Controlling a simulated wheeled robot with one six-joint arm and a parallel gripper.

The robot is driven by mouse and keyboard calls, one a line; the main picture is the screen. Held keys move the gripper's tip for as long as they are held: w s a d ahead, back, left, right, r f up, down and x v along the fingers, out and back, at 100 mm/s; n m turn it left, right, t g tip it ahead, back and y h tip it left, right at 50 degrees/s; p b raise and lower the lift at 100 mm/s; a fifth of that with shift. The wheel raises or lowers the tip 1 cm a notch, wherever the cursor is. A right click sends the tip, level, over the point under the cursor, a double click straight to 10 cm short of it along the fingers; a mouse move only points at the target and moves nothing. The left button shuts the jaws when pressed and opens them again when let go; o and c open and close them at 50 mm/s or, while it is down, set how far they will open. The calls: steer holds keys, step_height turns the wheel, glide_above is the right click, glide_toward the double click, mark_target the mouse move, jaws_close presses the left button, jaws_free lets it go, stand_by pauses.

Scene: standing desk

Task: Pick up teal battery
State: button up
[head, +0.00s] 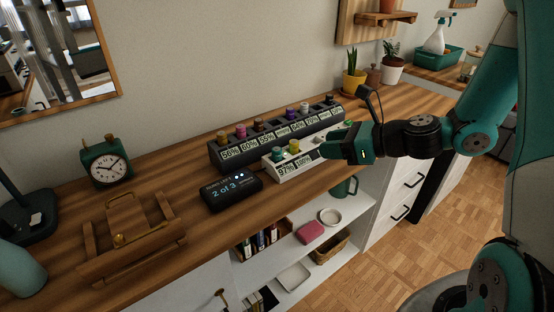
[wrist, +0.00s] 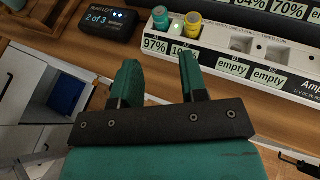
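The teal battery (head: 278,154) stands upright in the first slot of the white charger (head: 290,172), above a 97% readout. It also shows at the top of the wrist view (wrist: 162,17). A yellow battery (wrist: 192,24) stands just right of it, and it shows in the head view (head: 294,146) too. My gripper (wrist: 159,62) is open, with nothing between its fingers.
A long black charger (head: 228,159) with several coloured batteries stands behind the white one. A black display (head: 231,192) reading "2 of 3" is to the left. Several white charger slots read empty. A wooden stand (head: 132,238) and clock (head: 106,165) are farther left.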

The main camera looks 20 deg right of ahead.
mark_target(278, 148)
steer(key=x, duration=1.4)
steer(key=shift+w+a+f, duration=0.15)
steer(key=shift+w+a, duration=0.05)
steer(key=shift+a, duration=0.05)
steer(key=c, duration=0.7)
